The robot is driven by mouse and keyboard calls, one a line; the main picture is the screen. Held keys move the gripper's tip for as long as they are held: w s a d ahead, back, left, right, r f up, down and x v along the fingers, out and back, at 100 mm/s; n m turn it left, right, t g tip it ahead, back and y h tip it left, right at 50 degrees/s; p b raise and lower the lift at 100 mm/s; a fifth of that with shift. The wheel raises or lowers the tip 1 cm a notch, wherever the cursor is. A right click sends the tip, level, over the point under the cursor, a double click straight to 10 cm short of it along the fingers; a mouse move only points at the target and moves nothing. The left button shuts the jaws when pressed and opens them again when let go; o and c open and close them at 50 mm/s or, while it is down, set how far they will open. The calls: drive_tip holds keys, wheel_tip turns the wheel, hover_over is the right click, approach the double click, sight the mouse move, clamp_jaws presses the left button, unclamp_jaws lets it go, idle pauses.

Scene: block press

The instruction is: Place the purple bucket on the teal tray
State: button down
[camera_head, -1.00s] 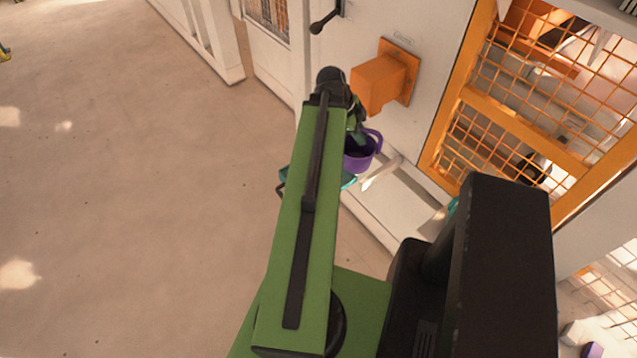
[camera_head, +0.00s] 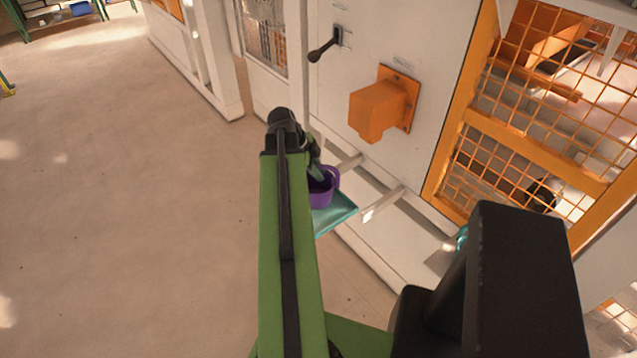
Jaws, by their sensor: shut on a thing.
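The purple bucket (camera_head: 321,192) hangs at my gripper (camera_head: 314,172), just right of my green arm. My gripper is shut on the bucket, though the arm hides part of the fingers. The teal tray (camera_head: 336,216) shows just below the bucket in the picture, beside the white machine front. My arm covers the tray's left part. I cannot tell whether the bucket touches the tray or is above it.
An orange box-shaped part (camera_head: 378,110) juts from the white panel above the tray. A black lever (camera_head: 325,46) sticks out to its upper left. An orange mesh guard (camera_head: 540,130) stands at the right. Open floor (camera_head: 120,200) lies at the left.

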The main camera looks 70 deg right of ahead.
wheel_tip(320, 180, down, 4)
drive_tip(key=b, duration=0.3)
drive_tip(key=shift+f, duration=0.1)
drive_tip(key=shift+r, duration=0.25)
drive_tip(key=shift+f, duration=0.25)
drive_tip(key=c, duration=1.4)
unclamp_jaws()
drive_tip(key=shift+r, duration=0.1)
drive_tip(key=shift+r, duration=0.3)
drive_tip(key=p+v, duration=1)
drive_tip(key=v, duration=0.1)
drive_tip(key=shift+a+r+p, duration=0.15)
drive_tip(key=shift+r+p, duration=0.15)
drive_tip(key=shift+p, duration=0.1)
